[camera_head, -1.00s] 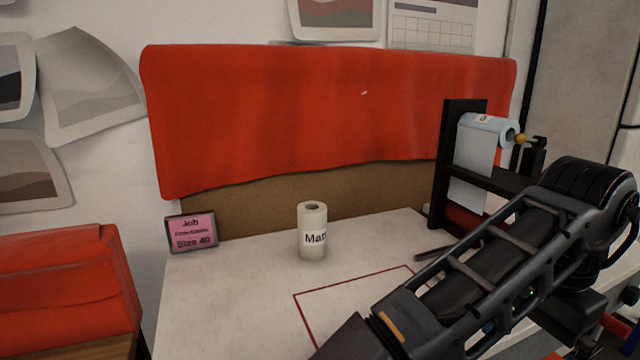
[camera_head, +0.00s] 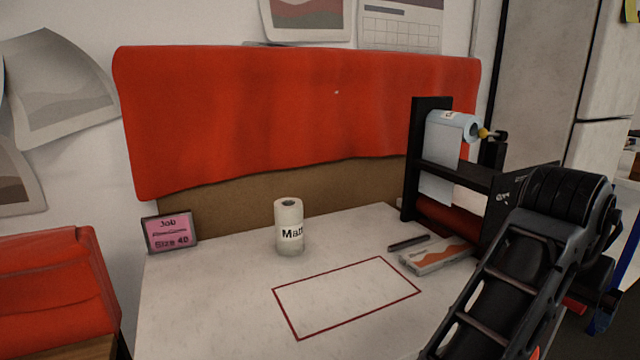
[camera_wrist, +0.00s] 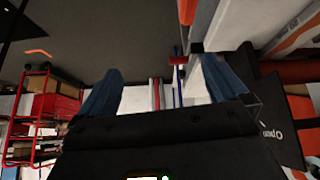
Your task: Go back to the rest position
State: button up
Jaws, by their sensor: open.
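My gripper (camera_wrist: 160,95) shows in the wrist view with its two blue fingers spread wide apart and nothing between them. In the head view my arm is at the lower right, and the gripper itself is out of the picture. A white roll labelled "Matt" (camera_head: 289,228) stands upright on the white table (camera_head: 200,300). A second film roll (camera_head: 452,128) hangs on a black stand (camera_head: 428,108) at the right, with a pale sheet hanging down from it. A red outlined rectangle (camera_head: 345,297) on the table is empty.
A pink job card (camera_head: 170,232) stands at the table's left back. A dark pen-like bar (camera_head: 409,243) and a flat box (camera_head: 437,256) lie near the stand. A red hanging cloth (camera_head: 300,120) is behind the table. In the wrist view a red rack (camera_wrist: 40,105) holds boxes.

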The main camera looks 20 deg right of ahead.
jog(key=w+d+r+n+t+h, duration=0.2)
jog(key=d+r+n+t+h, duration=0.35)
jog(key=n+h, duration=0.2)
jog(key=a+f+n+t+y, duration=0.6)
jog(key=a+f+n+t, duration=0.25)
jog(key=a+n, duration=0.2)
jog(key=s+a+f+n+y, duration=0.2)
jog(key=s+a+f+y, duration=0.5)
jog(key=s+a, duration=0.5)
jog(key=s+a+m+y, duration=0.1)
jog(key=s+a+m, duration=0.2)
jog(key=s+a, duration=0.6)
jog(key=s, duration=0.3)
jog(key=shift+s+a+r+m, duration=0.2)
jog(key=shift+m, duration=0.2)
jog(key=shift+t, duration=0.3)
